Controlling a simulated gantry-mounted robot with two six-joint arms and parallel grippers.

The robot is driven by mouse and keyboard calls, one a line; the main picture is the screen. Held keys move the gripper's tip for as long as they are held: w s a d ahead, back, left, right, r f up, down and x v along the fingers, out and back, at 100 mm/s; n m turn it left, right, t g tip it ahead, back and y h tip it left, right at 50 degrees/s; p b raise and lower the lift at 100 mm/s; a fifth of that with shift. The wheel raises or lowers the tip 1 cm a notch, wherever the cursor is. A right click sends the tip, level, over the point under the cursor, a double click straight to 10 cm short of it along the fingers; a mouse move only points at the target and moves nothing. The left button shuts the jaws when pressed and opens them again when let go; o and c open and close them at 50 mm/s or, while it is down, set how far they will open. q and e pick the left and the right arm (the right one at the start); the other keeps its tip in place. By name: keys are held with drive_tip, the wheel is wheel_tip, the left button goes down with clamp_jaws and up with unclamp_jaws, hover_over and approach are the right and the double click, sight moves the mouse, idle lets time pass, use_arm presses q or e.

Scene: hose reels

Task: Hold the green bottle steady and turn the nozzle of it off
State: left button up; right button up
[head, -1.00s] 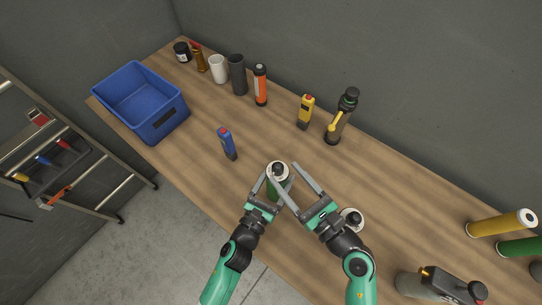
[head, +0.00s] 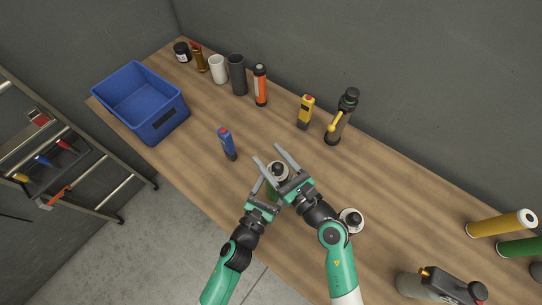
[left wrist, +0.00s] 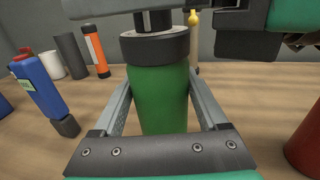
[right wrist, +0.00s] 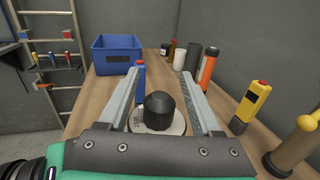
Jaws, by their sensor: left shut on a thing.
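The green bottle (left wrist: 160,98) stands upright on the wooden bench, with a dark collar around its top. My left gripper (left wrist: 160,105) is shut on its body, one finger along each side; in the head view the bottle (head: 271,192) is partly hidden by the grippers. The bottle's nozzle (right wrist: 159,110) is a black knob on a pale round top. My right gripper (head: 267,153) is above the bottle with its fingers apart. In the right wrist view its fingers (right wrist: 160,90) lie on either side of the nozzle, with gaps visible.
A white-topped container (head: 351,220) is close to my right arm.

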clamp_jaws()
drive_tip(key=shift+f, duration=0.1)
drive_tip(key=shift+f+m+h, duration=0.1)
drive_tip(key=shift+m+h, duration=0.2)
drive_tip(key=shift+h, duration=0.1)
drive_tip(key=shift+w+d+m+t+h, duration=0.1)
drive_tip(key=shift+d+m+t+h, duration=0.1)
drive_tip(key=shift+m+t+h, duration=0.4)
drive_tip(key=shift+o, duration=0.7)
unclamp_jaws()
